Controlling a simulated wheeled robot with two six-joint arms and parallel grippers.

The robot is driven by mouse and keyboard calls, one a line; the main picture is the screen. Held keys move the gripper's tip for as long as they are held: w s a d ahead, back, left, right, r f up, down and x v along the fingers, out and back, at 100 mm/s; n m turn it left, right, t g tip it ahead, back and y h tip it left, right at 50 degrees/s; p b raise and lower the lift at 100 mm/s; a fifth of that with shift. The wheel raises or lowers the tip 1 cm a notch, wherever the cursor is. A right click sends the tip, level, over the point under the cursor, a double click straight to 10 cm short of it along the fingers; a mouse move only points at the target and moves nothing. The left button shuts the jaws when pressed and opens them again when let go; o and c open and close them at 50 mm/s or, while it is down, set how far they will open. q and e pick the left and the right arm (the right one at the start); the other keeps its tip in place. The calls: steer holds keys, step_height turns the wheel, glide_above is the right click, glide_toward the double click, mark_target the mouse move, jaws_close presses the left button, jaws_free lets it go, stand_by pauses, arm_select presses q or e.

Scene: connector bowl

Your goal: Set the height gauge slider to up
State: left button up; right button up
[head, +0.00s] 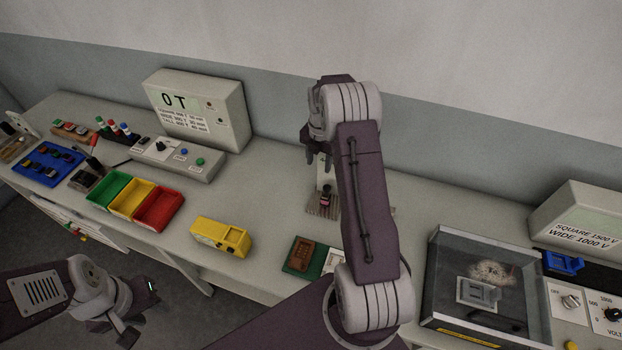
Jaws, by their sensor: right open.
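What looks like the height gauge is a small pale upright block (323,171) on a ribbed brownish base, in the middle of the bench. A small dark and pink piece (325,199) sits at its front. My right arm reaches over it, and my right gripper (318,155) is open at the top of the block. Whether it touches the block cannot be told. The slider and its setting cannot be made out; the arm and gripper hide part of the gauge. My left gripper (142,303) hangs over the floor in front of the bench, away from the gauge; its jaw opening is unclear.
A grey display box (198,110) stands at the back left. Green, yellow and red bins (158,209) and a yellow device (220,237) lie left of the gauge. A clear-topped case (480,285) stands to the right. The bench between bins and gauge is mostly clear.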

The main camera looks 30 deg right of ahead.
mark_target(327, 187)
steer(key=shift+m+g, duration=0.3)
steer(key=shift+m, duration=0.1)
steer(key=f+p, duration=0.1)
steer(key=f, duration=0.2)
steer(key=s+d+f+p, duration=0.1)
steer(key=f, duration=0.2)
steer(key=s+d+f+p, duration=0.1)
steer(key=f, duration=0.2)
steer(key=shift+s+f+p, duration=0.2)
steer(key=shift+f+p, duration=0.2)
steer(key=shift+f, duration=0.4)
jaws_close()
steer(key=shift+r, duration=0.1)
